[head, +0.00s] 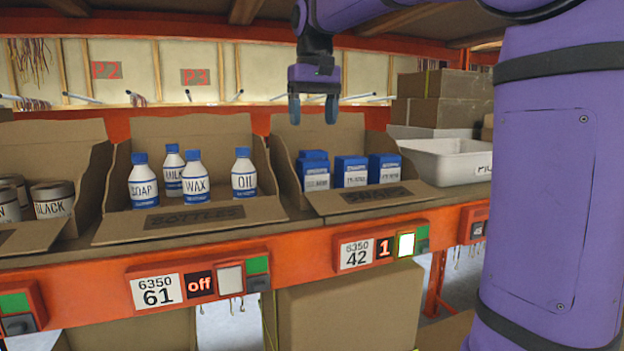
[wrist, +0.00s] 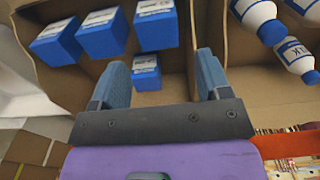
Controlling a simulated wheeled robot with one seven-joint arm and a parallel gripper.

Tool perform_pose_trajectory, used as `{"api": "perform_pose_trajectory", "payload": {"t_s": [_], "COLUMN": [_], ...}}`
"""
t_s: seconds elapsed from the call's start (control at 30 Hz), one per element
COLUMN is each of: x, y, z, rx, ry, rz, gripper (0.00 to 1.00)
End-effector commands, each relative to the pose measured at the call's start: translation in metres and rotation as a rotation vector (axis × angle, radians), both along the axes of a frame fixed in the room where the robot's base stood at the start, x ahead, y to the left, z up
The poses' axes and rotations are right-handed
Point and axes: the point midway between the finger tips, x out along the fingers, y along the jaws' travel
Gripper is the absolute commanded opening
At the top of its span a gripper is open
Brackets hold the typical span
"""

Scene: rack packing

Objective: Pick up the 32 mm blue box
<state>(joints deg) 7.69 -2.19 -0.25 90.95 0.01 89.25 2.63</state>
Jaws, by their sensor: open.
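Several blue boxes with white label bands stand in the cardboard bin marked for them. In the head view one is at the left (head: 316,180), one in the middle (head: 351,172) and one at the right (head: 384,168). Another blue top shows just behind the left one. The print is too small to tell which is 32 mm. My gripper (head: 313,112) is open and empty above the bin's left rear. In the wrist view, a small blue box (wrist: 148,73) lies between the fingers (wrist: 161,60), and a larger one (wrist: 157,25) is just beyond. No contact is visible.
A cardboard bin (head: 190,220) with several white bottles stands left of the boxes. A white tray (head: 445,160) is at the right. The orange shelf edge (head: 300,262) runs in front; a cardboard wall separates boxes from bottles.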

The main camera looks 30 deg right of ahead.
Motion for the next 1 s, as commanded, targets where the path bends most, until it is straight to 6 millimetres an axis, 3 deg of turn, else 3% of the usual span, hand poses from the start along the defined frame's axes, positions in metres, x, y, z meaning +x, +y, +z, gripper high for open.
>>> {"api": "perform_pose_trajectory", "payload": {"t_s": [0.1, 0.23, 0.5, 0.77, 1.0], "x": [0.015, 0.020, 0.020, 0.019, 0.017], "y": [-0.006, -0.008, -0.008, -0.008, -0.009], "z": [0.004, 0.000, -0.038, -0.056, -0.089], "rx": [0.003, 0.005, 0.006, 0.005, 0.006], "ry": [0.025, 0.036, 0.038, 0.036, 0.038], "rz": [-0.011, -0.015, -0.016, -0.016, -0.016], "gripper": [0.70, 0.70, 0.70, 0.70, 0.70]}}
